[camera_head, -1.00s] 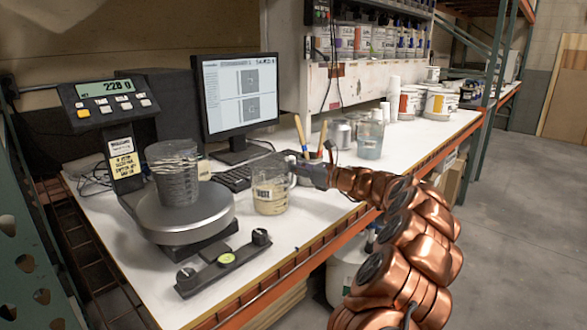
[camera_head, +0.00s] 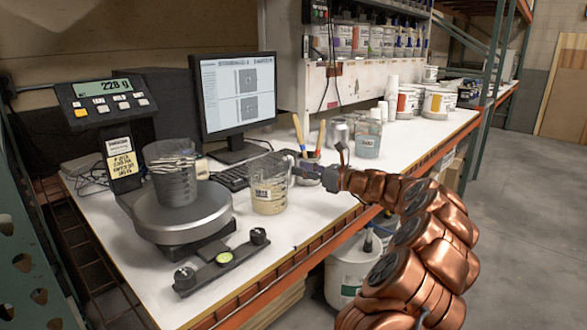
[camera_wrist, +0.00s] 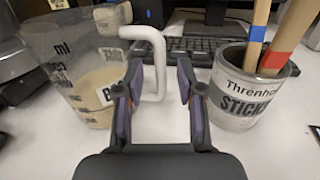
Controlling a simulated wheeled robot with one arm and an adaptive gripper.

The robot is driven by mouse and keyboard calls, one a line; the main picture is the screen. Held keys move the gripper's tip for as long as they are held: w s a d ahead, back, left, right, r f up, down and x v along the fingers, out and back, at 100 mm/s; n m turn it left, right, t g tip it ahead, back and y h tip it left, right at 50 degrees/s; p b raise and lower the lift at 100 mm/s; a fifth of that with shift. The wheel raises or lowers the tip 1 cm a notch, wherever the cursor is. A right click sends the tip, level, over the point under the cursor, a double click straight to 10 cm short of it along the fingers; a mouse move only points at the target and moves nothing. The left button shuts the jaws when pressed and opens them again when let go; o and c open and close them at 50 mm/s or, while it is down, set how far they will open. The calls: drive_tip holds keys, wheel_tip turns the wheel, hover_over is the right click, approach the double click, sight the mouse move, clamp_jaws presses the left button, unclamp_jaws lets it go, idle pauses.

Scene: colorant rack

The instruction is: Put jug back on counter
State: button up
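The jug (camera_head: 268,192), clear with measuring marks and pale beige liquid, stands upright on the white counter (camera_head: 300,228), to the right of the scale. In the wrist view the jug (camera_wrist: 82,85) is at the left, with its white handle (camera_wrist: 158,62) reaching toward the gap between my fingers. My gripper (camera_head: 308,168) is at the handle side of the jug. In the wrist view my gripper (camera_wrist: 158,85) has its fingers apart, with nothing clamped between them. The handle appears close to the left finger; I cannot tell whether they touch.
A stick holder labelled "STICKS" (camera_wrist: 245,95) stands just right of my gripper. A scale (camera_head: 180,215) bearing another dark-looking cup (camera_head: 174,180) stands left. A keyboard (camera_head: 235,178) and monitor (camera_head: 237,95) are behind.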

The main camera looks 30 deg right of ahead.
drive_tip(key=v, duration=0.8)
drive_tip(key=shift+s, duration=0.1)
